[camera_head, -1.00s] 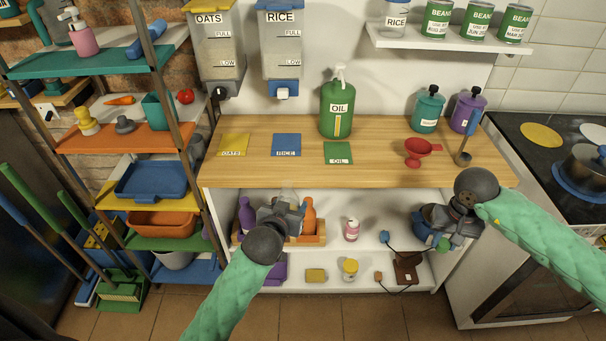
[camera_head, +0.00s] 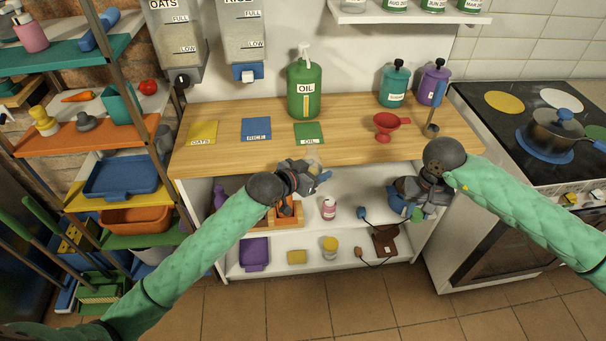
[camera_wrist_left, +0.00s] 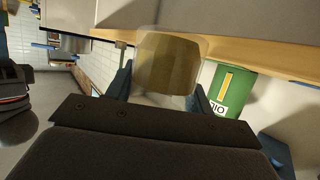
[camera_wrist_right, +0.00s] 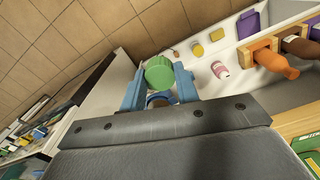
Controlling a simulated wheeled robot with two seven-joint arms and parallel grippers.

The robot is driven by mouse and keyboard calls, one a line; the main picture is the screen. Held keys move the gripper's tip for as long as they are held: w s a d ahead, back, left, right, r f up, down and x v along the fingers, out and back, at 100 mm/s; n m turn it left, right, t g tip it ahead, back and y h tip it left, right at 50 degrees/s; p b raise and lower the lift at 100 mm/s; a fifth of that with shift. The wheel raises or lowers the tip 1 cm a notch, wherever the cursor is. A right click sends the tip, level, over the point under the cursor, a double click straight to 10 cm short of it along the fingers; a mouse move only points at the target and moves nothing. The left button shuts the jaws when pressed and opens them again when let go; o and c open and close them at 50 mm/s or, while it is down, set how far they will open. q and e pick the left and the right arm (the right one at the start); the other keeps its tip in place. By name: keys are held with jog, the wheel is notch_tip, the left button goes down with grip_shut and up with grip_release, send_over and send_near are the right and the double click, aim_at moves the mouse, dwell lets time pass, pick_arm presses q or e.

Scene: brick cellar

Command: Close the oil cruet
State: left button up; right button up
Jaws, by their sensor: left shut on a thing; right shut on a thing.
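My left gripper (camera_head: 318,174) is shut on a see-through glass vessel, the oil cruet (camera_wrist_left: 168,65), in front of the counter's front edge. It looks yellowish inside in the left wrist view; its opening cannot be made out. In the head view only a pale bit of the cruet (camera_head: 313,163) shows. My right gripper (camera_head: 410,208) is shut on a round green cap (camera_wrist_right: 159,73), low in front of the right end of the shelf unit. The cap (camera_head: 418,214) is partly hidden by the gripper in the head view. Cruet and cap are well apart.
A green oil canister (camera_head: 304,95) stands on the counter (camera_head: 350,145) behind the green oil mat (camera_head: 309,133). A red funnel (camera_head: 390,122) stands to the right. Below, an orange-brown crate (camera_head: 290,218) holds bottles, beside a pink jar (camera_head: 328,208). The stove (camera_head: 500,130) is at right.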

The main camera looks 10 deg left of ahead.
pick_arm(q)
jog(key=shift+w+d+r+m+g+h, duration=0.15)
jog(key=shift+w+d+m+h, duration=0.15)
jog(key=shift+d, duration=0.25)
jog(key=shift+w+d+f+m+g+h, duration=0.1)
jog(key=shift+w+d+m+g+h, duration=0.1)
jog(key=shift+w+d, duration=0.25)
jog(key=shift+s+r, duration=0.1)
